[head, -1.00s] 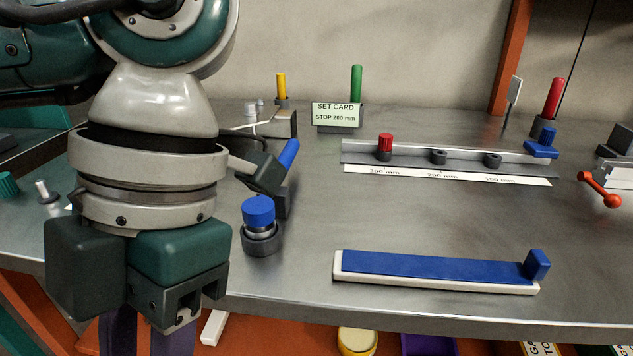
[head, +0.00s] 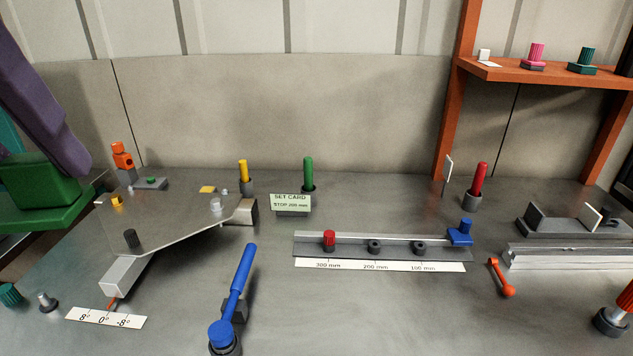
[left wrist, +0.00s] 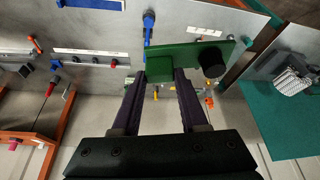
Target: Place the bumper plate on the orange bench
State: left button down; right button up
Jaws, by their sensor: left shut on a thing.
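My left gripper (head: 72,160) shows only in part at the left edge of the head view, with purple fingers. It is shut on a green piece, which I take to be the bumper plate (head: 38,190). In the left wrist view the fingertips (left wrist: 160,74) meet on this green plate (left wrist: 190,58), which has a black round bumper (left wrist: 213,63) at one end. The plate is above the grey table's left side in the head view. No surface clearly identifiable as the orange bench shows now. My right gripper is not in view.
The grey table (head: 390,310) carries a blue lever (head: 240,275), a ruled rail (head: 380,248), an angled plate (head: 180,215) and upright yellow, green and red pegs. An orange shelf (head: 550,76) stands at the right. The front middle of the table is mostly clear.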

aim_at(367, 276)
jog(key=l+u, duration=0.3)
jog(key=l, duration=1.1)
jog(key=l+u, duration=0.3)
jog(key=l, duration=1.05)
